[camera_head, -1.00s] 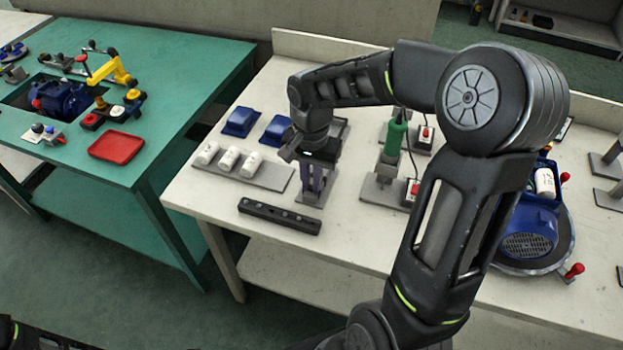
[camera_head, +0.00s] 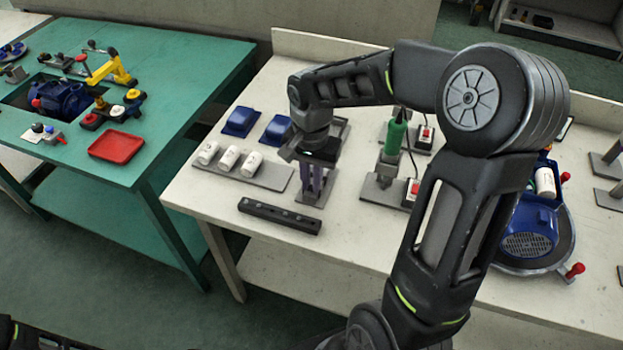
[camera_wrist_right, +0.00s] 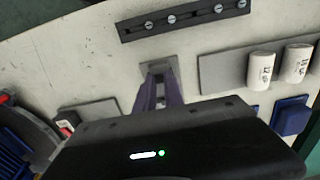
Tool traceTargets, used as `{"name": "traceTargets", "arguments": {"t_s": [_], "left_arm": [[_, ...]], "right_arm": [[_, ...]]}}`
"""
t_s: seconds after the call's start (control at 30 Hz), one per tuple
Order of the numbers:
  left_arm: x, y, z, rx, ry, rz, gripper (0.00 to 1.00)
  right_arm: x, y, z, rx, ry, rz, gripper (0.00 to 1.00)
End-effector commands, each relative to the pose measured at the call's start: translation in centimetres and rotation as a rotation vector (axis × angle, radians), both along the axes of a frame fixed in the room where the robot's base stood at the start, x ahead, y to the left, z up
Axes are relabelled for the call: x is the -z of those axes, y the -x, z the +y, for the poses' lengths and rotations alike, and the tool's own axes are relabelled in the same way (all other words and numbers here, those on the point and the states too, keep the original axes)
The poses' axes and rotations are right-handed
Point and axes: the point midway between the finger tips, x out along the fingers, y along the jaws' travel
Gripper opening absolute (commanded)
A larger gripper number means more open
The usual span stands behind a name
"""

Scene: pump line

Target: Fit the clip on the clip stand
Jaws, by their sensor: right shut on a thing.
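My right gripper (camera_head: 312,192) points down over a small grey base plate that looks like the clip stand (camera_head: 305,200), left of the table's middle. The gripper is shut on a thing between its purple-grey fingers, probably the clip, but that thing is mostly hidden. In the right wrist view the fingers (camera_wrist_right: 161,95) reach toward the stand's plate (camera_wrist_right: 158,66), and the dark gripper body covers the near part. I cannot tell whether the held thing touches the stand. My left gripper is not in view.
A black bar (camera_head: 280,215) lies just in front of the stand. A grey holder (camera_head: 272,177) with white cylinders is to its left, with blue covers (camera_head: 240,122) behind. A green-handled tool (camera_head: 394,138) stands to the right, before the blue pump (camera_head: 530,225).

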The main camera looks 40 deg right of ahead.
Motion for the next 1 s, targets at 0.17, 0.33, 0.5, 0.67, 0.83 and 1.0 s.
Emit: {"name": "traceTargets", "arguments": {"t_s": [0.17,0.33,0.5,0.67,0.83,1.0], "left_arm": [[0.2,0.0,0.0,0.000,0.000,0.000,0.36],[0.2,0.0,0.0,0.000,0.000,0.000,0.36],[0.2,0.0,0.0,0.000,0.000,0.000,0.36],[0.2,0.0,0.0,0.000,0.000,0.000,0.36],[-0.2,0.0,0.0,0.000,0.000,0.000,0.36],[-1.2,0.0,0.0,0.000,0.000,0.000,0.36]], "right_arm": [[0.2,0.0,0.0,0.000,0.000,0.000,0.14],[0.2,0.0,0.0,0.000,0.000,0.000,0.28],[0.2,0.0,0.0,0.000,0.000,0.000,0.38],[0.2,0.0,0.0,0.000,0.000,0.000,0.38],[-0.3,0.0,0.0,0.000,0.000,0.000,0.38],[-1.5,0.0,0.0,0.000,0.000,0.000,0.38]]}}
